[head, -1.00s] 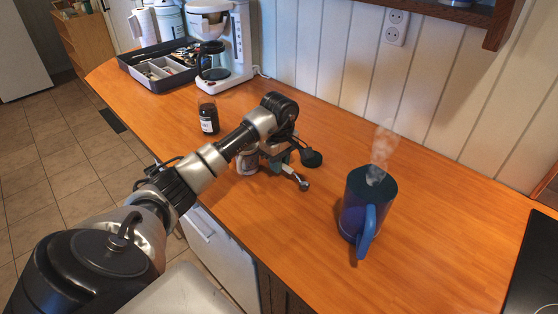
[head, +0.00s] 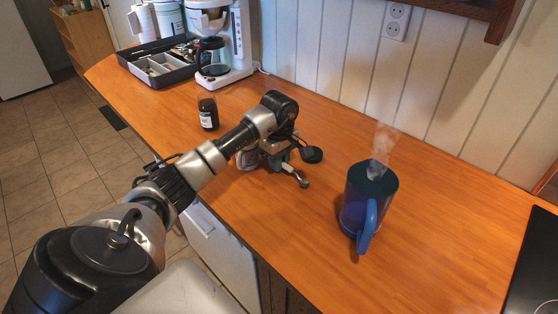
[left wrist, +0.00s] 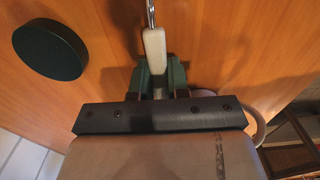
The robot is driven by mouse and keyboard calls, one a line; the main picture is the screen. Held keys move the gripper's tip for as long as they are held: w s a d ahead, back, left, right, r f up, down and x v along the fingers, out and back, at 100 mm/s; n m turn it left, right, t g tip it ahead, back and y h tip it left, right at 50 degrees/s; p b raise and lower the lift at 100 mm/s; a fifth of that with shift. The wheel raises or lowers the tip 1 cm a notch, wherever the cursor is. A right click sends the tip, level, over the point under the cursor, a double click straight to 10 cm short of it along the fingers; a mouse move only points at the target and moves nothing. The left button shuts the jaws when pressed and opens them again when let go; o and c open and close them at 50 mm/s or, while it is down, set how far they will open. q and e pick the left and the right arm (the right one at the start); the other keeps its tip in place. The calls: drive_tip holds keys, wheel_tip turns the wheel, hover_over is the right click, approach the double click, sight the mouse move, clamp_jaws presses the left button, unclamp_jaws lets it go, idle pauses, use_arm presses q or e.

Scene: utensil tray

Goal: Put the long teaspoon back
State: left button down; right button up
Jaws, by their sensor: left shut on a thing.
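The long teaspoon (head: 303,182) has a pale handle and a metal end. My left gripper (head: 283,162) is shut on it and holds it over the counter, beside a pale jar or mug. In the left wrist view, the gripper (left wrist: 158,82) grips the pale handle of the teaspoon (left wrist: 154,48), with the metal shaft running out of the top of the picture. The utensil tray (head: 135,70) is dark with light compartments and stands at the far back left. Its contents are too small to tell apart. My right gripper is not in view.
A dark round lid-like disc (head: 312,154) is near the gripper; a pale jar or mug (head: 246,160) is partly hidden behind my arm. A dark bottle (head: 208,113) and coffee maker (head: 229,45) stand farther back. A steaming blue pitcher (head: 368,205) stands right.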

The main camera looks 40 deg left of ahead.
use_arm(q)
drive_tip(key=shift+f, duration=0.15)
drive_tip(key=c, duration=1)
unclamp_jaws()
wheel_tip(320, 180, up, 11)
drive_tip(key=shift+f+b, duration=0.1)
drive_tip(key=shift+b, duration=0.5)
